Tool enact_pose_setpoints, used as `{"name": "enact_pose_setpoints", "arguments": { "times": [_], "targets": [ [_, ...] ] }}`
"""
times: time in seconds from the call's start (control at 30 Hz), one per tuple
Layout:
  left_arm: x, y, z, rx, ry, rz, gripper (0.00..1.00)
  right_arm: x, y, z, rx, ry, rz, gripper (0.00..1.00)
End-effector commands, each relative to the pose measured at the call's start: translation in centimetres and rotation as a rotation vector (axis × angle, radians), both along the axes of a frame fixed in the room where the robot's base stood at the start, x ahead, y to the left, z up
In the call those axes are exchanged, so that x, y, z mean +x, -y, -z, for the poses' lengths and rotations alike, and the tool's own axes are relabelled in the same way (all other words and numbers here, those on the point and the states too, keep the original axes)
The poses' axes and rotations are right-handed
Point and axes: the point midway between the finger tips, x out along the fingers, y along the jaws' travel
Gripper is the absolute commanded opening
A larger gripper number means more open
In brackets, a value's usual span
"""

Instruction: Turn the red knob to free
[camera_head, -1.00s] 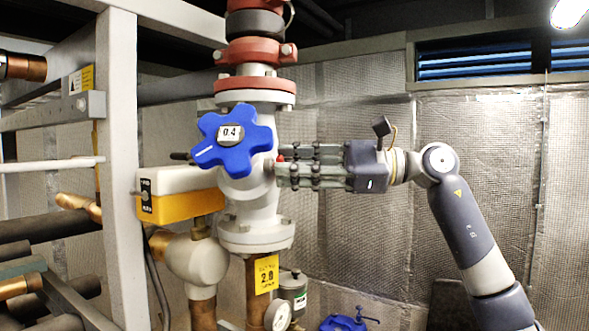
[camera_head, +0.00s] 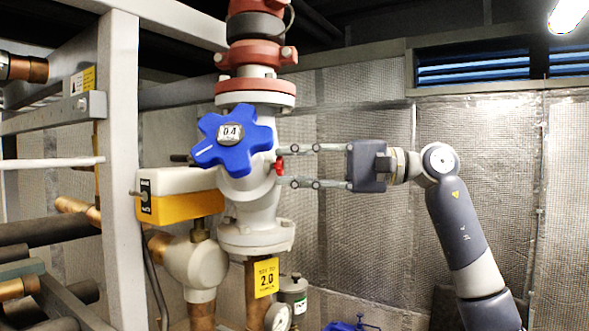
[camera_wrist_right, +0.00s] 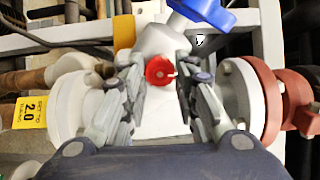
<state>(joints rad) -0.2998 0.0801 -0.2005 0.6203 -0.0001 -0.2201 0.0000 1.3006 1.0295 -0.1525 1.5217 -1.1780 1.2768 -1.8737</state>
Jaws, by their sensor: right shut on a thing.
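The small red knob (camera_head: 279,166) sits on the right side of the pale valve body (camera_head: 256,205). In the right wrist view the red knob (camera_wrist_right: 159,71) faces the camera, with a short white mark pointing right. My right gripper (camera_head: 285,166) reaches in from the right, its two fingers one above and one below the knob. In the wrist view its fingers (camera_wrist_right: 158,78) stand on both sides of the knob and are shut on it. The exact contact at the fingertips is hard to make out. My left gripper is not in view.
A blue star-shaped handwheel (camera_head: 235,140) marked 0.4 is on the valve's front. A yellow and white box (camera_head: 180,194) is at its left. A yellow 2.0 tag (camera_head: 266,277) hangs below, near a gauge (camera_head: 278,317). A grey frame post (camera_head: 118,170) stands left.

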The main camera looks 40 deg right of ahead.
Motion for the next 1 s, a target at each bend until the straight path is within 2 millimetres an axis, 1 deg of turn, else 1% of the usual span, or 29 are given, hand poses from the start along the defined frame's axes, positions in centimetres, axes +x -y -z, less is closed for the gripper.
{"name": "enact_pose_setpoints", "arguments": {
  "times": [0.2,0.4,0.97,1.0],
  "targets": [
    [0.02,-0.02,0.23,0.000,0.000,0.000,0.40,0.02,-0.02,0.05,-0.081,0.100,-0.001,0.04],
    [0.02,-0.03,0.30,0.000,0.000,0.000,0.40,0.02,-0.02,0.06,-0.125,0.151,0.000,0.04],
    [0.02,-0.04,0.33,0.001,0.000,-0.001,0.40,0.01,-0.05,0.11,-0.146,0.173,-0.001,0.04],
    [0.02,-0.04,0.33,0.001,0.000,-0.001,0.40,0.02,-0.06,0.12,-0.146,0.173,-0.001,0.32]
  ]
}}
